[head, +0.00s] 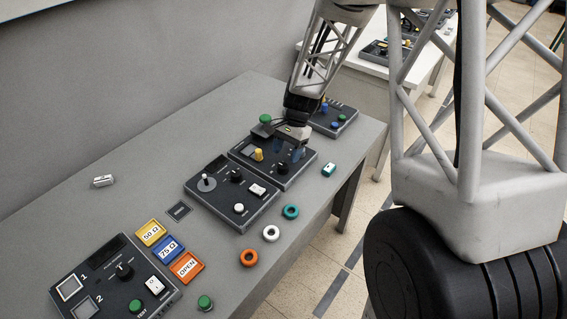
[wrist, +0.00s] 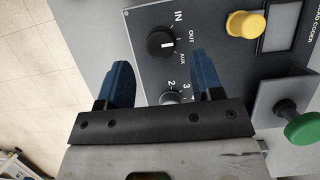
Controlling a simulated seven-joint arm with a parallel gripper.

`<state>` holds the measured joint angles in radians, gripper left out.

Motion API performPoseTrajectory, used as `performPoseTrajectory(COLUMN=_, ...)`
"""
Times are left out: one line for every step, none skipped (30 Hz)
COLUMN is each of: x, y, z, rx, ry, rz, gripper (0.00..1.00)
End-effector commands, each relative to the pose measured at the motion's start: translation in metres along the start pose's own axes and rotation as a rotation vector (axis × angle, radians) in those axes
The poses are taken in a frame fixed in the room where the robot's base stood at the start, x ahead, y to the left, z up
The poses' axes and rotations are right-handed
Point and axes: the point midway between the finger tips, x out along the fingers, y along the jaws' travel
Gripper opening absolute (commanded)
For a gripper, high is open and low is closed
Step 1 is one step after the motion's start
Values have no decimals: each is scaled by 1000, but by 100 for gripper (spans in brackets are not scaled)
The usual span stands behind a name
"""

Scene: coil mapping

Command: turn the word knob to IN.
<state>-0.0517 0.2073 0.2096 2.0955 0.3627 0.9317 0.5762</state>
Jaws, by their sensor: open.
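The word knob (wrist: 161,43) is a black round knob on a dark panel, with IN, OUT and AUX printed around its right side in the wrist view. Its white mark points right, seemingly toward OUT. A black knob, likely the same one, shows in the head view (head: 282,168). My gripper (wrist: 160,72) is open and empty, its blue fingers apart. In the wrist view the word knob lies just beyond the fingertips, touched by neither. A second knob (wrist: 171,97), with 2 and 3 beside it, is partly hidden behind the gripper. My gripper also shows in the head view (head: 288,149), over the panel.
A yellow knob (wrist: 246,24) and a green mushroom button (wrist: 304,130) stand right of the gripper in the wrist view. Another dark panel (head: 222,205) with a lever and switches sits nearer. Coloured rings, including an orange one (head: 249,257), lie along the table's front edge.

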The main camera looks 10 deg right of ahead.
Motion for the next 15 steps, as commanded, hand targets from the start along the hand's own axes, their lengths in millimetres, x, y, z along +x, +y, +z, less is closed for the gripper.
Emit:
performPoseTrajectory(x=7, y=0, z=0, rx=0, ry=-2, rz=2, gripper=60)
performPoseTrajectory(x=11, y=0, z=0, rx=0, ry=-2, rz=3, gripper=60)
performPoseTrajectory(x=16, y=0, z=0, rx=0, ry=-1, rz=2, gripper=60)
performPoseTrajectory(x=19, y=0, z=0, rx=0, ry=-1, rz=2, gripper=60)
performPoseTrajectory(x=23, y=0, z=0, rx=0, ry=-1, rz=2, gripper=60)
performPoseTrajectory(x=27, y=0, z=0, rx=-1, ry=-1, rz=2, gripper=60)
performPoseTrajectory(x=30, y=0, z=0, rx=-1, ry=-1, rz=2, gripper=60)
performPoseTrajectory(x=32, y=0, z=0, rx=-1, ry=-1, rz=2, gripper=60)
performPoseTrajectory(x=35, y=0, z=0, rx=-1, ry=0, rz=1, gripper=60)
performPoseTrajectory(x=37, y=0, z=0, rx=-1, ry=0, rz=1, gripper=60)
performPoseTrajectory(x=39, y=0, z=0, rx=-1, ry=-1, rz=1, gripper=60)
performPoseTrajectory(x=41, y=0, z=0, rx=-1, ry=-1, rz=1, gripper=60)
performPoseTrajectory(x=42, y=0, z=0, rx=-1, ry=-1, rz=1, gripper=60)
performPoseTrajectory(x=43, y=0, z=0, rx=-1, ry=-1, rz=1, gripper=60)
performPoseTrajectory(x=43, y=0, z=0, rx=-1, ry=-1, rz=1, gripper=60)
